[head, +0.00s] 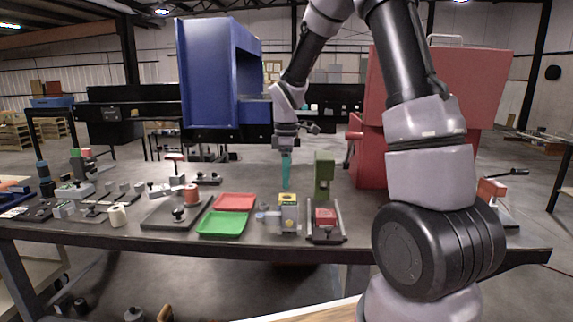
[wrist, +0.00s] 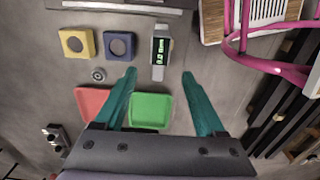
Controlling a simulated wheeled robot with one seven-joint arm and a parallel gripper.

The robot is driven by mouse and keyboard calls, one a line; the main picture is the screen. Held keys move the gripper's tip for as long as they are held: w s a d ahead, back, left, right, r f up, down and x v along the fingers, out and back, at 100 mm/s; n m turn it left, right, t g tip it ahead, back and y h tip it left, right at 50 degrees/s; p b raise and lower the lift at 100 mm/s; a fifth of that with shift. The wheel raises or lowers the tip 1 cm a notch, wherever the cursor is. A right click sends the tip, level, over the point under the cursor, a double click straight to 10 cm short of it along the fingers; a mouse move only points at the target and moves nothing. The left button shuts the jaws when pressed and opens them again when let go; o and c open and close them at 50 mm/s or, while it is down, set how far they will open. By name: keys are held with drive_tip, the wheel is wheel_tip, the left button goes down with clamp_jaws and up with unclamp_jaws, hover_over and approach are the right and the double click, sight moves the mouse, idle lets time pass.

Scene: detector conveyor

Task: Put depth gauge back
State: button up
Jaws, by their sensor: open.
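The depth gauge appears to be the slim grey tool with a lit green display (wrist: 160,52) in the wrist view. It lies flat on the grey table, just beyond my fingertips in the picture. I cannot pick it out surely in the head view. My gripper (wrist: 160,77) has two teal fingers spread apart with nothing between them. In the head view my gripper (head: 286,184) points down above the table, behind the yellow block (head: 288,198). Its height over the gauge is hard to tell.
A yellow block with a hole (wrist: 77,43), a dark block with a hole (wrist: 119,45) and a small round part (wrist: 98,74) lie left of the gauge. A red tray (head: 235,202) and a green tray (head: 222,223) lie nearby. A green upright fixture (head: 324,172) stands right.

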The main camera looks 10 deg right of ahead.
drive_tip(key=s+d+r+m+t+y, duration=0.1)
drive_tip(key=s+d+r+m+t, duration=0.1)
drive_tip(key=s+r+m, duration=0.45)
drive_tip(key=s+d+r+m+t, duration=0.1)
drive_tip(key=s+r+m, duration=0.15)
drive_tip(key=r, duration=0.65)
drive_tip(key=s+d+r+m+t+y, duration=0.1)
drive_tip(key=s+r+m+t, duration=0.3)
drive_tip(key=s+m, duration=0.5)
drive_tip(key=s+r, duration=0.1)
drive_tip(key=s, duration=0.3)
drive_tip(key=shift+s+d+m, duration=0.25)
drive_tip(key=shift+d+m, duration=0.05)
drive_tip(key=shift+d, duration=0.05)
